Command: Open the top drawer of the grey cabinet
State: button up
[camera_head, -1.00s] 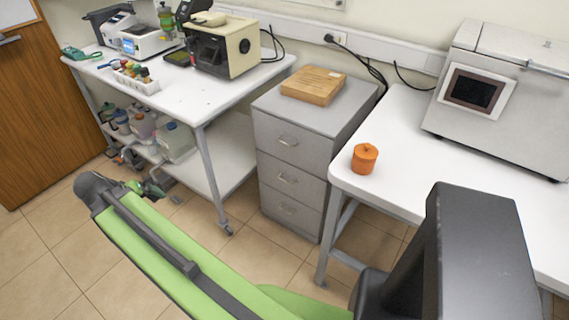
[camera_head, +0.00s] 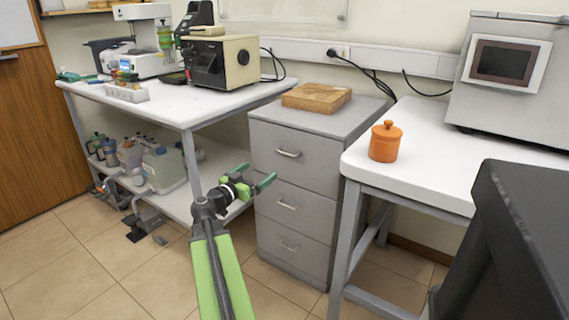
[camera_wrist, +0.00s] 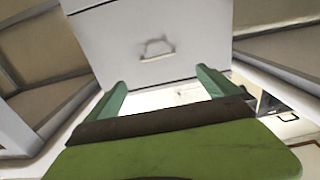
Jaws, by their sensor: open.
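The grey cabinet (camera_head: 262,240) stands between two white tables, with three drawers, all shut. Its top drawer (camera_head: 270,165) has a silver bar handle (camera_head: 288,153). My gripper (camera_head: 257,175) has green fingers, open and empty, in front of the cabinet at about the lower left part of the top drawer, below and left of its handle. In the wrist view, my fingers (camera_wrist: 160,88) are spread apart. A pale drawer front (camera_wrist: 190,30) with a handle (camera_wrist: 157,49) lies ahead, beyond the fingertips and untouched; I cannot tell which drawer this is.
A wooden block (camera_head: 316,97) lies on top of the cabinet. An orange pot (camera_head: 385,142) stands on the right table (camera_head: 440,165), near its left edge. The left table (camera_head: 160,105) holds instruments, with bottles on its lower shelf. The floor (camera_head: 110,270) before the cabinet is open.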

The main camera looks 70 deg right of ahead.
jog(key=x, duration=1.7)
jog(key=shift+d, duration=0.1)
